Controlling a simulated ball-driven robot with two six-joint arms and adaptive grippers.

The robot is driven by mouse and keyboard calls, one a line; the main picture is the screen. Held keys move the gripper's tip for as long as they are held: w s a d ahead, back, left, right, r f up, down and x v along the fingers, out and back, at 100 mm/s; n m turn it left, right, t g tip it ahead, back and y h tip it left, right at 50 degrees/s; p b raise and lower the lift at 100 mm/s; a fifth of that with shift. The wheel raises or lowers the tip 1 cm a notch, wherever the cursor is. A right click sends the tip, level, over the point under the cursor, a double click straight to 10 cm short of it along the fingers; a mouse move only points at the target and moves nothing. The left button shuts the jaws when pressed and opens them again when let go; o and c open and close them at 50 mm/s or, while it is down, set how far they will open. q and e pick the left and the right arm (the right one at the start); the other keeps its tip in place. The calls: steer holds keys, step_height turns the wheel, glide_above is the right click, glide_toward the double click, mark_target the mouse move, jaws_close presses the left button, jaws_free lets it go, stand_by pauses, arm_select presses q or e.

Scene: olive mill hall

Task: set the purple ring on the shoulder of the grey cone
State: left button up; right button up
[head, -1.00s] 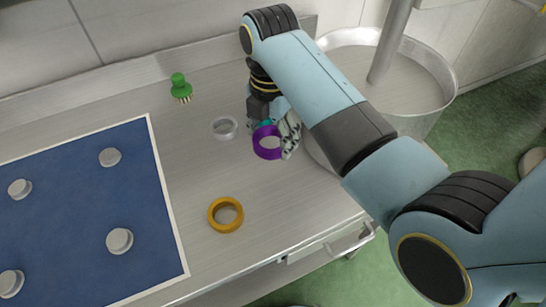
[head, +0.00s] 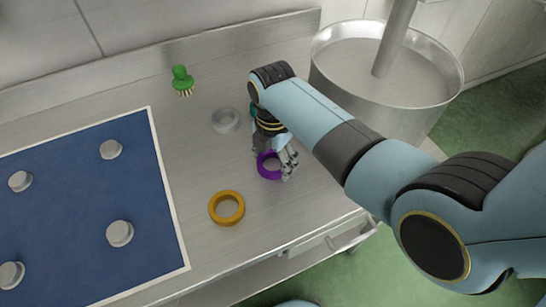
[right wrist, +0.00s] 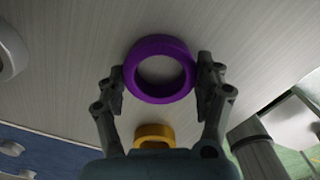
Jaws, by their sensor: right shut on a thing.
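My right gripper (head: 276,163) is shut on the purple ring (head: 265,170), which is over the right part of the steel table. In the right wrist view the purple ring (right wrist: 137,82) sits between the two fingertips, held by its outer sides. I cannot tell whether it touches the table. I see no grey cone that I can make out in either view. My left gripper is not in view.
An orange ring (head: 227,223) and a grey ring (head: 238,121) lie on the table. A green brush (head: 181,78) stands at the back. A blue mat (head: 70,185) with several grey knobs fills the left. A large metal vat (head: 350,100) stands right.

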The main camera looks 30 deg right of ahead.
steer(key=o, duration=1.4)
